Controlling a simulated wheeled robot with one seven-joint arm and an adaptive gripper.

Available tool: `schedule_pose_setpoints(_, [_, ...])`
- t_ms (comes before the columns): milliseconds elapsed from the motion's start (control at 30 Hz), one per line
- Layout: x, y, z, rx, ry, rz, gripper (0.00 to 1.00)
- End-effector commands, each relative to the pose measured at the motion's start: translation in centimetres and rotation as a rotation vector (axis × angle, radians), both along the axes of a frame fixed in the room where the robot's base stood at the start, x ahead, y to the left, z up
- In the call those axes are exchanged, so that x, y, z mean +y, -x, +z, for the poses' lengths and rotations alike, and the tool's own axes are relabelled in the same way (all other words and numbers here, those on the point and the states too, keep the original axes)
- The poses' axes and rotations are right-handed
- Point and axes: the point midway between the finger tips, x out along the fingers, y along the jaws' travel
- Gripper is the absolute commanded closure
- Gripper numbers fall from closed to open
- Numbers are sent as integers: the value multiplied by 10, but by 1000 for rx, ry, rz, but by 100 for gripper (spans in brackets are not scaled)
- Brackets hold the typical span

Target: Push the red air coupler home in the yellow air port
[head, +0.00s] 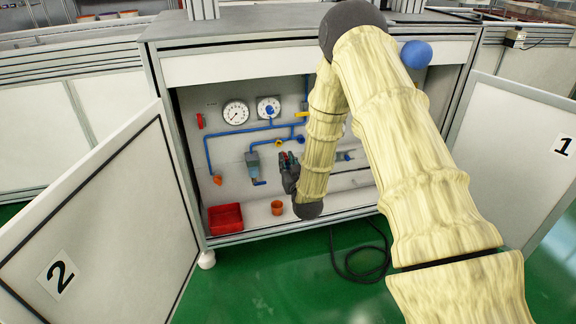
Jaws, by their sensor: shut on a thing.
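My gripper (284,160) is inside the open cabinet, in front of the back panel and pointing up and left. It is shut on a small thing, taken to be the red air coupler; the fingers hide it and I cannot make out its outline. A small yellow fitting (278,141), which looks like the yellow air port, sits on the panel just above the fingertips. Whether the coupler touches the port or is in it cannot be told at this size.
Two gauges (236,113) and blue pipes (235,133) with a blue valve body (253,166) are left of my gripper. A red bin (225,218) and an orange cup (277,207) stand on the cabinet floor. Open doors (95,215) (520,160) flank it. A black hose (362,272) lies on the green floor.

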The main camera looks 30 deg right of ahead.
Motion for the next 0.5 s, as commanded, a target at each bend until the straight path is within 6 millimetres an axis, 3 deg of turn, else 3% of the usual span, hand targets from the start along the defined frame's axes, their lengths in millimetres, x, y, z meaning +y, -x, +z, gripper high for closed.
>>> schedule_pose_setpoints(500, [-7, -27, 0, -2, 1, 0, 100])
